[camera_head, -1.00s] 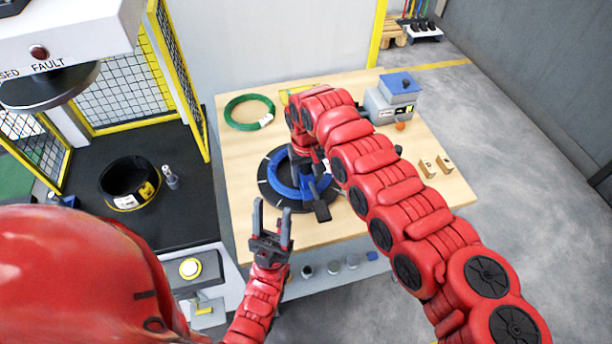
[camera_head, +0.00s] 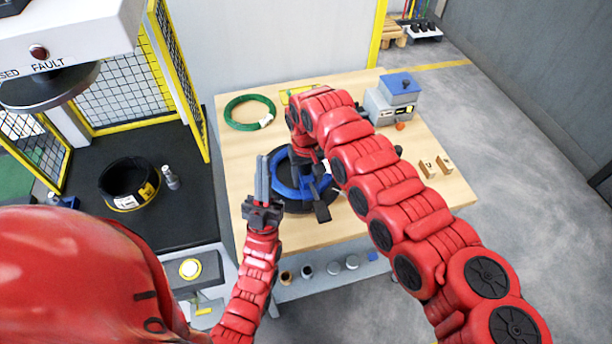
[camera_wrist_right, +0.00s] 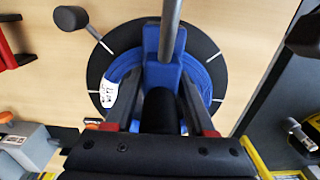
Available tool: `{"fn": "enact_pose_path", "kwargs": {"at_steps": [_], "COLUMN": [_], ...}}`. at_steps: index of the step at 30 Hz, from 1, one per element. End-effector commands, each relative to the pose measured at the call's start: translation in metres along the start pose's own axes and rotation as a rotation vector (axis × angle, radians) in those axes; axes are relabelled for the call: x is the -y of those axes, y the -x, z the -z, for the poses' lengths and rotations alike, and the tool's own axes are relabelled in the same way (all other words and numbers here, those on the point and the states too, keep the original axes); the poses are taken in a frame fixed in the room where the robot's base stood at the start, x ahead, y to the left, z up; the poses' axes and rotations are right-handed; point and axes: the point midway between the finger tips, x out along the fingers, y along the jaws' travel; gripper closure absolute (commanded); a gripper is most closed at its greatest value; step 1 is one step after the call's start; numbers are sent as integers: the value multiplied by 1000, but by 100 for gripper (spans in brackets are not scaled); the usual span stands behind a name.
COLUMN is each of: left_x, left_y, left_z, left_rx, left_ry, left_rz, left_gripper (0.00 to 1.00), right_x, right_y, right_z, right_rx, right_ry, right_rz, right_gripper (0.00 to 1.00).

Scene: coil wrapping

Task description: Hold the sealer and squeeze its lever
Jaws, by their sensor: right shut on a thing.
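The sealer has a blue body (camera_wrist_right: 151,45), a grey lever bar (camera_wrist_right: 170,22) running to the top edge of the right wrist view, and a black pad (camera_head: 321,211) at one end in the head view. It stands over the blue coil (camera_head: 284,186), which lies on a round black disc (camera_wrist_right: 97,65) with white marks. My right gripper (camera_wrist_right: 160,112) is shut on the sealer from above; my right arm hides much of it in the head view. My left gripper (camera_head: 262,160) is left of the coil, its fingers close together and empty, apart from the sealer.
The wooden table (camera_head: 236,160) also holds a green coil (camera_head: 249,112), a grey and blue machine (camera_head: 392,98) and small wooden blocks (camera_head: 428,168). At left, a black coil (camera_head: 129,183) and a small metal post (camera_head: 170,177) stand on a dark fenced surface.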

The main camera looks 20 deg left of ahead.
Motion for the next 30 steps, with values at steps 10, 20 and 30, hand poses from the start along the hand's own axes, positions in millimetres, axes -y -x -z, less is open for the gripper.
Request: {"fn": "enact_pose_path", "kwargs": {"at_steps": [10,20,30], "left_x": [94,116,67], "left_y": [-51,-62,-44], "left_z": [-153,-257,-265], "left_rx": [479,980,1455], "left_ry": [-24,110,266], "left_rz": [140,81,-264], "left_gripper": [100,100,100], "right_x": [2,2,2], "right_y": [-7,-7,-7], "right_z": [-6,-6,-6], "right_rx": [21,21,21], "right_ry": [3,3,3], "right_rz": [3,3,4], "right_gripper": [100,100,100]}}
